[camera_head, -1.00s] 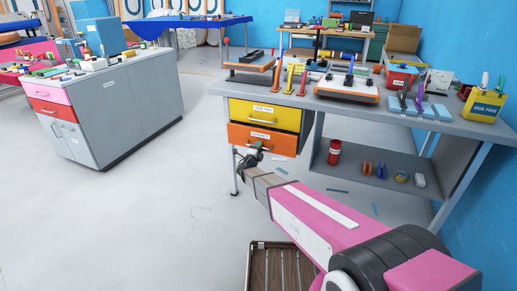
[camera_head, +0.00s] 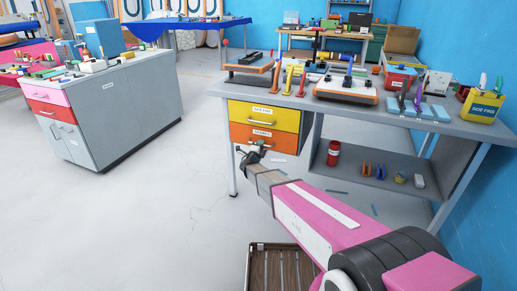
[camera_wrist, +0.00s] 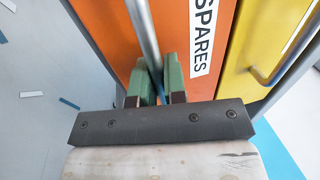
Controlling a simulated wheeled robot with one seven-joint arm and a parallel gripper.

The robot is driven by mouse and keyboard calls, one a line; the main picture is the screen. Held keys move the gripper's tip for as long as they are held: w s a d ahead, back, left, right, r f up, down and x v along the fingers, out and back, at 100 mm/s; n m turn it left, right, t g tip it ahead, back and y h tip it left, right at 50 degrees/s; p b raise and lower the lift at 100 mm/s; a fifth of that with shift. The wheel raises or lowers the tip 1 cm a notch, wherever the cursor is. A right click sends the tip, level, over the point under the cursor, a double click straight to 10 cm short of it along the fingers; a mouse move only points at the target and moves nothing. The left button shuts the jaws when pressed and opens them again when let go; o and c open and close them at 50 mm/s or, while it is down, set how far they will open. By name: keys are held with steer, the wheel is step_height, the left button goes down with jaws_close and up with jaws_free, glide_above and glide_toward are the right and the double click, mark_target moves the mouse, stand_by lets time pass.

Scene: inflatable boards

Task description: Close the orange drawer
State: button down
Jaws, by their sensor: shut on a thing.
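The orange drawer (camera_head: 285,142) is the lower drawer under the workbench, below a yellow drawer (camera_head: 240,110). In the head view its front looks almost level with the yellow one; any small gap is hard to tell. In the wrist view the orange front (camera_wrist: 110,35) carries a white SPARES label (camera_wrist: 203,35). Its grey bar handle (camera_wrist: 144,35) runs between the green fingers of my gripper (camera_wrist: 157,85). My gripper is shut on this handle, and also shows at the drawer front in the head view (camera_head: 255,151). The fingers hide part of the handle.
The workbench (camera_head: 445,122) holds several tools, and its low shelf (camera_head: 345,178) holds a red can (camera_head: 333,153) and small items. A grey cabinet (camera_head: 130,105) stands to the left. The floor between them is open. A bench leg (camera_head: 232,175) stands close left of my gripper.

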steer(key=shift+w, duration=0.25)
steer(key=c, duration=1.2)
jaws_free()
steer(key=v, duration=1)
steer(key=shift+s+f, duration=0.1)
steer(key=shift+s, duration=0.25)
